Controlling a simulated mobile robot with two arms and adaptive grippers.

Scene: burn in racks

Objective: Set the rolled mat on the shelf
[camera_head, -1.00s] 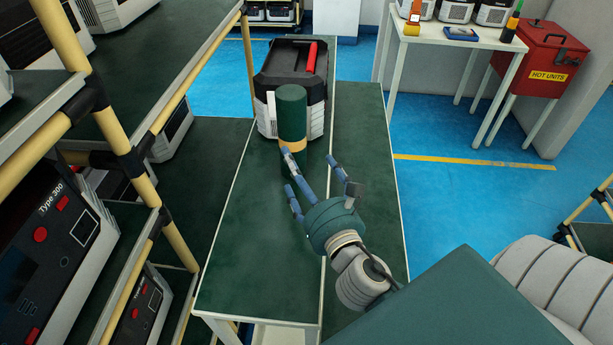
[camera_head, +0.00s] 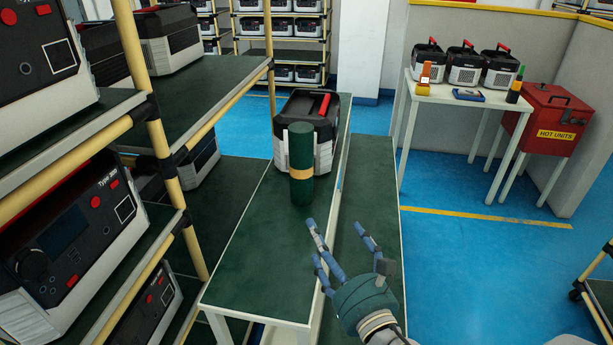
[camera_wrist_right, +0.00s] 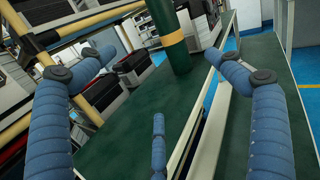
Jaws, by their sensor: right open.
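The rolled mat (camera_head: 301,160) is a dark green cylinder with a yellow band. It stands upright on the narrow green-topped bench (camera_head: 255,270), in front of a black and white unit. In the right wrist view the mat (camera_wrist_right: 166,18) shows at the top centre, beyond the fingers. My right gripper (camera_head: 337,238) is open and empty, nearer to me and right of the mat, apart from it. The rack at the left has green shelves (camera_head: 212,83) on cream posts. My left gripper is out of view.
The black and white unit (camera_head: 324,107) with a red handle sits behind the mat. Type 300 units (camera_head: 85,225) fill part of the left rack. A white table (camera_head: 440,91) and a red HOT UNITS box (camera_head: 548,118) stand back right. The bench's near part is clear.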

